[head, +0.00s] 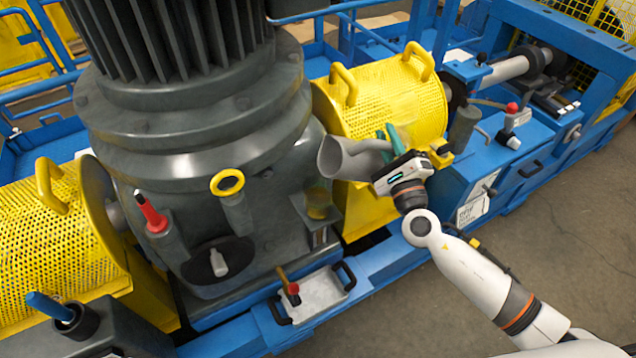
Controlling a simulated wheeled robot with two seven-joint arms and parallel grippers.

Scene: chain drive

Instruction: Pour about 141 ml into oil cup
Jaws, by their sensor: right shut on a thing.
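My right gripper (394,142), with teal fingers, is shut on a grey jug (346,160) in the head view. The jug is tipped over on its side, with its wide dark mouth facing left toward the gearbox. A small see-through cup with an amber tint (319,205), which looks like the oil cup, sits on a bracket on the gearbox's right side. The jug's mouth is above and slightly right of this cup. I cannot make out a stream or the liquid level. The jug's handle is mostly hidden by the gripper. My left gripper is out of view.
The large grey gearbox (210,190) fills the left middle. Yellow mesh guards stand at left (60,240) and behind the jug (385,95). A yellow-ringed filler pipe (228,184) and a red-handled plug (152,215) are left of the cup. A metal tray (320,292) lies below.

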